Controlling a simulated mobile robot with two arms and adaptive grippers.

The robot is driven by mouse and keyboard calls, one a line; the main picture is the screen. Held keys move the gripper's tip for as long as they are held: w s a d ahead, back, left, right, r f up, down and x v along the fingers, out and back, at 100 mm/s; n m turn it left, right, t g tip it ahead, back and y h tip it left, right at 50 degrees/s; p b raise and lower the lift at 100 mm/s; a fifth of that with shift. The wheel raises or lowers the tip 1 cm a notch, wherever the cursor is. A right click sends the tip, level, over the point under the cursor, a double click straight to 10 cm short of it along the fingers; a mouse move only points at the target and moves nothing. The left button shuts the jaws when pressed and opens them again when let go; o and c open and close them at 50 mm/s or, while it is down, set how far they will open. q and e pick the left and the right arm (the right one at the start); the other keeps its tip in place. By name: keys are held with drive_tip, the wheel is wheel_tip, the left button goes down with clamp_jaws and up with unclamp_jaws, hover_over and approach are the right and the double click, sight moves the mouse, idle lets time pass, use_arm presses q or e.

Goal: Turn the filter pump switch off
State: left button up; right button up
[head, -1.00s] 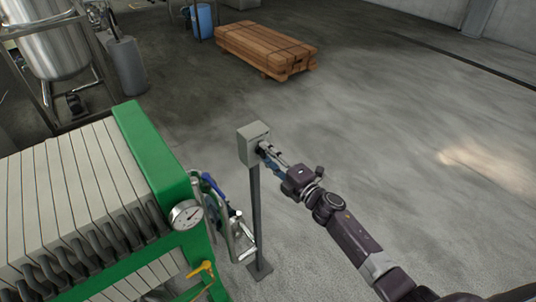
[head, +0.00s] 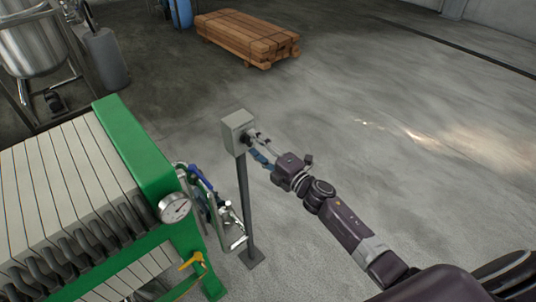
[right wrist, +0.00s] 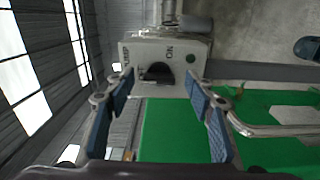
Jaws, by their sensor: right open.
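The filter pump switch is a grey box (head: 236,134) on a thin post beside the green filter press. Its black knob (right wrist: 157,73) shows on the face of the box in the right wrist view, with upside-down lettering above it and a small green dot to the right. My right gripper (head: 260,149) is at the box's right side; in the right wrist view its blue-padded fingers (right wrist: 160,92) are spread on either side of the knob, with gaps between. It holds nothing. I cannot tell exactly which label the knob points to. My left gripper is not in view.
The green filter press (head: 135,150) with a round gauge (head: 174,208), pipes and a yellow handle (head: 192,261) stands close left of the post. A timber stack (head: 247,38) lies behind. A steel tank (head: 33,45) is at the back left. The floor to the right is clear.

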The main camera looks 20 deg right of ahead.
drive_tip(key=v, duration=1.1)
